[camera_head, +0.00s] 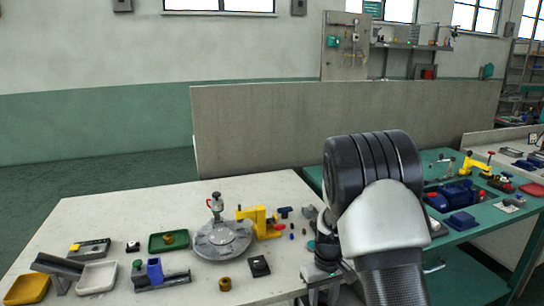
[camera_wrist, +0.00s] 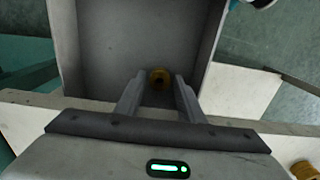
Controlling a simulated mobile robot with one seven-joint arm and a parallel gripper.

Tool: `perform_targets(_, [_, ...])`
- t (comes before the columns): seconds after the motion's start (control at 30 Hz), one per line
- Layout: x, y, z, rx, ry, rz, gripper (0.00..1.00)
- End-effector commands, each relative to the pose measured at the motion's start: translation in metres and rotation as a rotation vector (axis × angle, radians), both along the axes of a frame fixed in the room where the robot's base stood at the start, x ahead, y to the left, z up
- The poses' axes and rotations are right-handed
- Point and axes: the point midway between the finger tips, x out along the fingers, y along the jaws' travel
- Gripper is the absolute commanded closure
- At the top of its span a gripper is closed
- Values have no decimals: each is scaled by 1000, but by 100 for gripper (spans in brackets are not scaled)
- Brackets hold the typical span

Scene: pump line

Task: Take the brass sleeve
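A brass sleeve (camera_wrist: 159,79), round with a dark hole, shows in the wrist view inside a grey walled tray (camera_wrist: 105,45). My gripper (camera_wrist: 159,86) is open, with one finger on each side of the sleeve and a gap visible on both sides. I cannot tell whether the fingertips are down at the sleeve's height. In the head view my arm covers this spot. Another brass piece (camera_head: 225,284) stands on the white table, and one more (camera_head: 168,239) is in the green tray (camera_head: 182,244). A brass piece (camera_wrist: 305,170) also shows at the wrist view's lower right corner.
The white table (camera_head: 120,215) holds a grey round fixture (camera_head: 221,239), a yellow clamp (camera_head: 263,222), a blue block (camera_head: 154,270), a black block (camera_head: 259,266) and small trays. A green workbench (camera_head: 455,240) with parts stands at right. A grey partition (camera_head: 270,130) rises behind the tables.

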Motion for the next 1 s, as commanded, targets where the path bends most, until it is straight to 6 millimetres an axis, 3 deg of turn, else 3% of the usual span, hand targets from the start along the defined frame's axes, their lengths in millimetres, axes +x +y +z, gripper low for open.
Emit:
perform_targets(0.13, [0, 0, 0, 0, 0, 0, 67])
perform_targets(0.3, [0, 0, 0, 0, 0, 0, 91])
perform_targets(1.0, [0, 0, 9, 1, 0, -1, 91])
